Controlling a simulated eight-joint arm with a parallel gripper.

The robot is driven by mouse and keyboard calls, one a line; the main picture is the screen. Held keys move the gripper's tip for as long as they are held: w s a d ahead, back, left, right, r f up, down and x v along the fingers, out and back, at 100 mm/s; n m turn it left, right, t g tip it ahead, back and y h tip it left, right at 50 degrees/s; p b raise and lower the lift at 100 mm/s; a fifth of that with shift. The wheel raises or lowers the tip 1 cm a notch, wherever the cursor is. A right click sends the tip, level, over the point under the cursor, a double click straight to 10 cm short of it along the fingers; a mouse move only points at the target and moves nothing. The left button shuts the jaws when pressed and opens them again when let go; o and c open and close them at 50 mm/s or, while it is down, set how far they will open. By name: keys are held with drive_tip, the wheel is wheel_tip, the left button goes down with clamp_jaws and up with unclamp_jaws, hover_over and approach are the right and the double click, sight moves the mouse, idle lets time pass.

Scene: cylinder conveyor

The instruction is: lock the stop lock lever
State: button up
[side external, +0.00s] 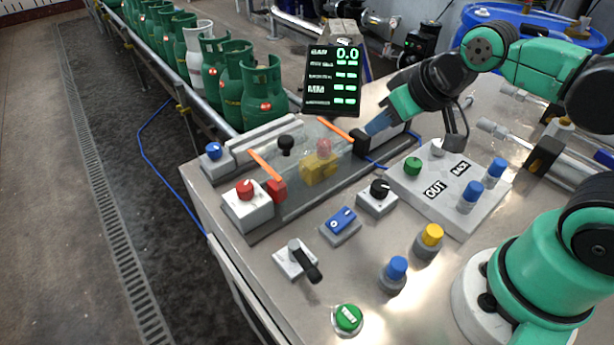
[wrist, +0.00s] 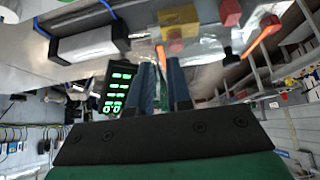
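Two orange levers show in the side view: a far one (side external: 335,129) beside a black block (side external: 361,142), and a near one (side external: 264,165) beside a red block (side external: 276,189). A black-handled lever (side external: 306,263) stands on a white plate nearer the front. No label tells which is the stop lock lever. My gripper (side external: 374,127) is just above and right of the far orange lever's black block. In the wrist view, my gripper's two blue fingers (wrist: 161,72) stand apart, with an orange piece (wrist: 161,54) visible between them. I cannot tell whether they touch it.
A clear-covered track holds a yellow block (side external: 319,170). A display (side external: 333,80) stands behind it. Knobs and a button panel (side external: 445,185) lie to the right. Green gas cylinders (side external: 264,92) line the conveyor at the back left.

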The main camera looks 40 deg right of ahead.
sight(304, 265)
drive_tip(key=shift+s+a+m, duration=0.1)
drive_tip(key=shift+a+m, duration=0.1)
drive_tip(key=shift+m, duration=0.3)
clamp_jaws()
drive_tip(key=s+a+m+g+y, duration=0.3)
drive_tip(key=s+a+m+g, duration=0.3)
drive_tip(key=m, duration=1.2)
drive_tip(key=shift+a+r+g, duration=0.2)
drive_tip(key=shift+a+g, duration=0.1)
drive_tip(key=shift+a, duration=0.4)
drive_tip(key=shift+f, duration=0.1)
drive_tip(key=x, duration=0.9)
drive_tip(key=shift+a+f, duration=0.3)
drive_tip(key=shift+w+a+f, duration=0.1)
drive_tip(key=shift+a+f, duration=0.1)
drive_tip(key=shift+a, duration=0.8)
drive_tip(key=shift+w+a+f, duration=0.1)
drive_tip(key=shift+a+f, duration=0.1)
drive_tip(key=shift+a, duration=0.8)
